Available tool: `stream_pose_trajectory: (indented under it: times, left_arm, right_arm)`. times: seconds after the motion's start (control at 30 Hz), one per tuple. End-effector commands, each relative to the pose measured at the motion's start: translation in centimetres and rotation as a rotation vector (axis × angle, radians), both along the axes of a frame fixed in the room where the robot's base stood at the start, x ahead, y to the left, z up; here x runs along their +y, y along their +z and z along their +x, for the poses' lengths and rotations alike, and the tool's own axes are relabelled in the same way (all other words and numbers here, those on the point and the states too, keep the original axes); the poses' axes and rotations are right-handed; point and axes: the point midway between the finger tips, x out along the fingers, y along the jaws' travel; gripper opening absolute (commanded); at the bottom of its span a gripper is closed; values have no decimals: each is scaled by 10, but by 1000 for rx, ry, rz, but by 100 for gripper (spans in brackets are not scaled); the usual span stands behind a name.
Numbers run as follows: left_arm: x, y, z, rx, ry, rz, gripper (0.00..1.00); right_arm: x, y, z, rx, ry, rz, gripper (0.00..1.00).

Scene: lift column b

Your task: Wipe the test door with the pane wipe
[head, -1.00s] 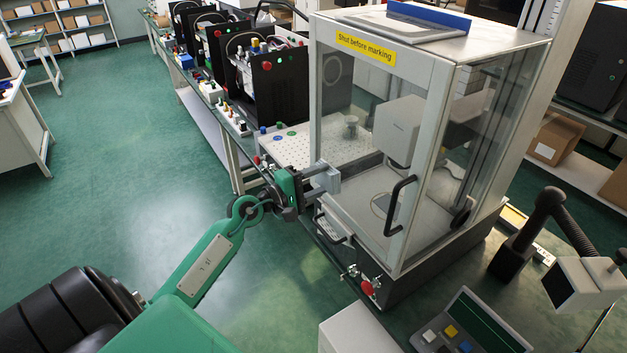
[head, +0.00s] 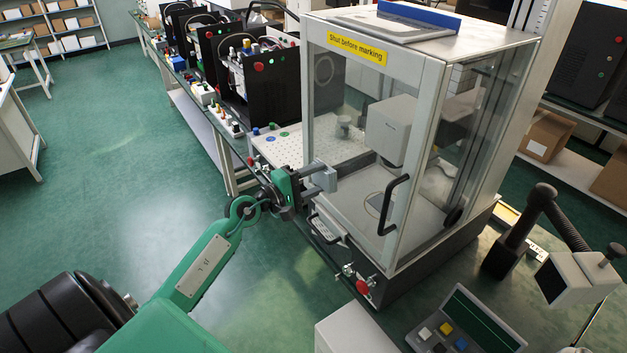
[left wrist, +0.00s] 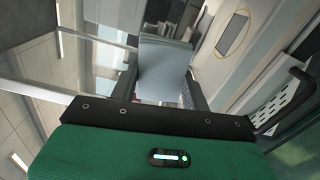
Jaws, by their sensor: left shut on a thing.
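The test door (head: 372,100) is the clear, pale-framed front of a bench cabinet, with a yellow "Shut before marking" label and a black bar handle (head: 394,205) low on its right. My left gripper (head: 308,181) is shut on the pane wipe (head: 326,177), a grey block, at the lower left of the door. In the left wrist view the wipe (left wrist: 164,68) sits between the fingers, its face pale blue-grey. It hides part of the pane behind it. I cannot tell whether the wipe touches the glass. My right gripper is not in view.
Several black machines (head: 242,68) line the bench to the left. A control panel (head: 462,325) and a jointed black arm (head: 520,232) stand at right. Green floor lies open at left.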

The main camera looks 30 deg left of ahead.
Motion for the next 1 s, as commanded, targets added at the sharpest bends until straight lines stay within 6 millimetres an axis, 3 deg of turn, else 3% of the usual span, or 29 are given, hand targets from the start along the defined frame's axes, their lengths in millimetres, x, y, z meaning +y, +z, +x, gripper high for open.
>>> stream_pose_trajectory:
  times: [0.67,1.0]
  left_arm:
    - [-5,0,10,-1,0,2,28]
    - [-28,2,-1,1,-2,-1,28]
  right_arm:
    - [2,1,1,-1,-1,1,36]
    - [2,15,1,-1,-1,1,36]
